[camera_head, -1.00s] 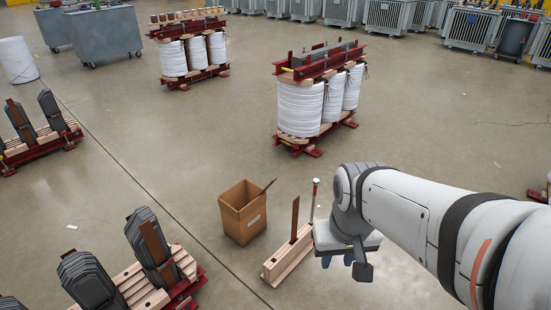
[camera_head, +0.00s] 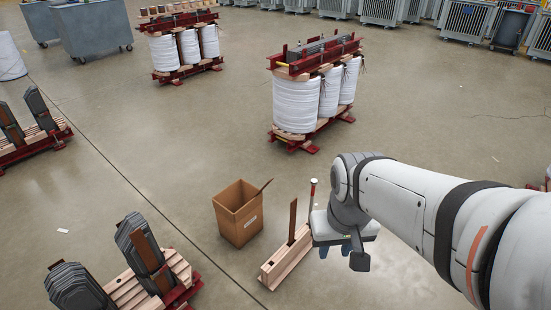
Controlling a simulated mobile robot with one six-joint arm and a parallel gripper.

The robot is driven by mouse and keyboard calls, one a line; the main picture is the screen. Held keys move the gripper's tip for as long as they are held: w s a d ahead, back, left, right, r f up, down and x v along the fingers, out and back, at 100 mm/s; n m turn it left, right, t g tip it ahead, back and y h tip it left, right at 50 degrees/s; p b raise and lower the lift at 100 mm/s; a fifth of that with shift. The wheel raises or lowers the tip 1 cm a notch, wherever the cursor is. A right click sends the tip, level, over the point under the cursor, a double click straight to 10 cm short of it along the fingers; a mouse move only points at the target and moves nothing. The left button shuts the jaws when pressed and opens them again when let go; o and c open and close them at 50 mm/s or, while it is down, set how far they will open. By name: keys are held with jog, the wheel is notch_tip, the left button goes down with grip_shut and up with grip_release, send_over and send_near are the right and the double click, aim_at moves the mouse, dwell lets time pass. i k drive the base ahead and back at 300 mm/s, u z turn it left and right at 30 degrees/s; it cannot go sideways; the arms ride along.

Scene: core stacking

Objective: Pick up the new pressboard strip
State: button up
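A thin dark brown pressboard strip (camera_head: 293,219) stands upright in a slot of a light wooden block (camera_head: 283,262) on the floor, low centre. A second thin brown strip (camera_head: 266,185) leans out of the open cardboard box (camera_head: 239,224) to the left; I cannot tell by looks which is the new one. My gripper (camera_head: 334,251) is just right of the wooden block, pointing down. Its two blue fingertips look apart, with nothing seen between them. It does not appear to touch the upright strip. The wrist hides the floor behind it.
Dark cores (camera_head: 77,287) on a wooden base are at the lower left. A white-coil transformer core (camera_head: 297,105) stands further back. Open floor lies between.

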aim_at(294, 203)
jog(key=k, duration=1.25)
jog(key=z, duration=0.4)
jog(key=i, duration=1.3)
jog(key=u, duration=0.35)
jog(key=i, duration=1.2)
jog(key=u, duration=0.9)
